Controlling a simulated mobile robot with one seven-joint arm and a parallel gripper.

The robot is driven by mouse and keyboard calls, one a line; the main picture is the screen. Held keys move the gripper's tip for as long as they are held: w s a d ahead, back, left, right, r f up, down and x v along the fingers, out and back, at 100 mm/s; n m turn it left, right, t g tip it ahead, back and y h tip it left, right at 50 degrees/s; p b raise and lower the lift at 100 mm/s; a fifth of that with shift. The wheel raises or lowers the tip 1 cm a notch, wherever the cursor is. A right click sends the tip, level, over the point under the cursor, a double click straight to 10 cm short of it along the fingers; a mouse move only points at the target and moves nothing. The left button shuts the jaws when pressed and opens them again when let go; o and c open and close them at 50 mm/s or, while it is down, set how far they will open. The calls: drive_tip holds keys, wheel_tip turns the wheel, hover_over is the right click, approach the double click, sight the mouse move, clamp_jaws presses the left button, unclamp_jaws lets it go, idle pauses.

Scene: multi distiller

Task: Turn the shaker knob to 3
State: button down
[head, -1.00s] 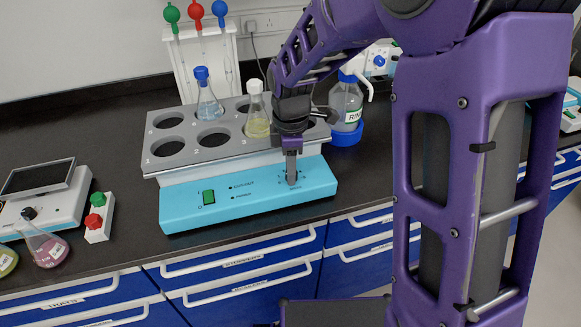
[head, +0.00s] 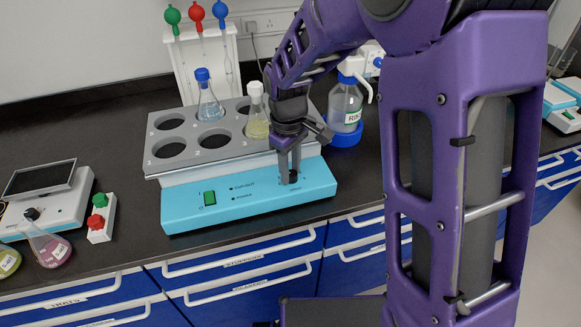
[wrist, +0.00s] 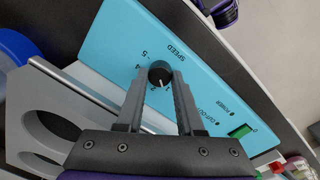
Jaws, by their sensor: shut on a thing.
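The shaker is a light blue box with a grey flask rack on top, and its front panel (head: 235,207) faces me in the head view. The black speed knob (wrist: 159,71) sits on this panel (wrist: 205,75) in the wrist view, with a white pointer line towards the lower right of the picture. In the head view my gripper (head: 289,178) reaches down to the panel's right part.
A blue-capped flask (head: 209,103) and a white-capped flask (head: 257,115) stand in the rack (head: 180,152). A green switch (head: 209,198) is on the panel's left. A rinse bottle (head: 345,105) stands behind at the right. A balance and flasks stand at the left.

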drive_tip(key=m, duration=0.7)
drive_tip(key=shift+w+r+p, duration=0.1)
drive_tip(key=shift+w+p, duration=0.05)
drive_tip(key=shift+p, duration=0.2)
drive_tip(key=m, duration=0.4)
drive_tip(key=shift+m+p, duration=0.35)
drive_tip(key=shift+m, duration=0.05)
drive_tip(key=shift+d+m+g+p, duration=0.1)
drive_tip(key=shift+m+g+p, duration=0.2)
drive_tip(key=shift+m, duration=1.2)
drive_tip(key=c, duration=0.5)
unclamp_jaws()
drive_tip(key=shift+c, duration=0.2)
wheel_tip(320, 180, up, 17)
drive_tip(key=p, duration=0.2)
drive_tip(key=shift+w+a+r, duration=0.15)
drive_tip(key=shift+a, duration=0.15)
